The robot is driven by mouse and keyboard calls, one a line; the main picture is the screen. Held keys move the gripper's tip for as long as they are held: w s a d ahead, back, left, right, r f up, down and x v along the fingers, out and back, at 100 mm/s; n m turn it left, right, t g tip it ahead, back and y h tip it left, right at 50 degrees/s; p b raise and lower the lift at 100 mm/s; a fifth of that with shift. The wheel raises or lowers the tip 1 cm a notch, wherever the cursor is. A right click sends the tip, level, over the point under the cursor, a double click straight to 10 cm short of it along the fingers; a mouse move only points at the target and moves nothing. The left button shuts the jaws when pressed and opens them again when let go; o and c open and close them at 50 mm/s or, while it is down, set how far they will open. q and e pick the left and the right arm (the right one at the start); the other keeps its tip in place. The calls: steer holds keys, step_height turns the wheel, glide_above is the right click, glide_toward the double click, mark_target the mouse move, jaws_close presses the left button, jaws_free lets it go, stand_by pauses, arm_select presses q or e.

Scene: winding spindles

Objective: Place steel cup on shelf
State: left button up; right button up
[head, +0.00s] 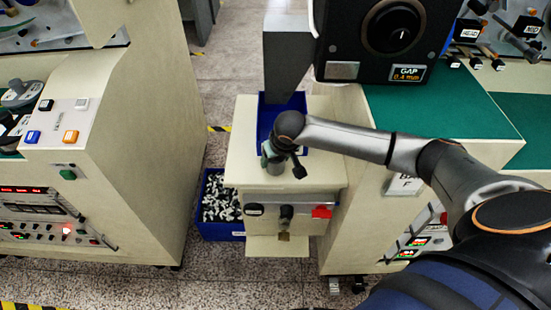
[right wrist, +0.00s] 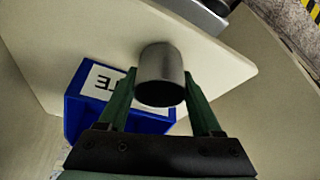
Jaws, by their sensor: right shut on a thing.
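The steel cup (right wrist: 160,76) is a plain grey cylinder between the green fingers of my right gripper (right wrist: 160,88), which is shut on it. In the head view my right gripper (head: 274,155) is over the pale top of a small cream cabinet (head: 246,168), and the cup is mostly hidden by the wrist. A pale flat surface (right wrist: 105,50) is close behind the cup in the right wrist view. I cannot tell whether the cup touches it. My left gripper is not in view.
A blue bin (head: 265,115) stands at the back of the cabinet top. A blue crate of metal parts (head: 222,208) is on the floor at the left. A dark machine head (head: 385,50) overhangs at the right. Cream machines flank both sides.

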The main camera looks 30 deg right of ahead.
steer(key=o, duration=1.4)
steer(key=shift+f, duration=0.1)
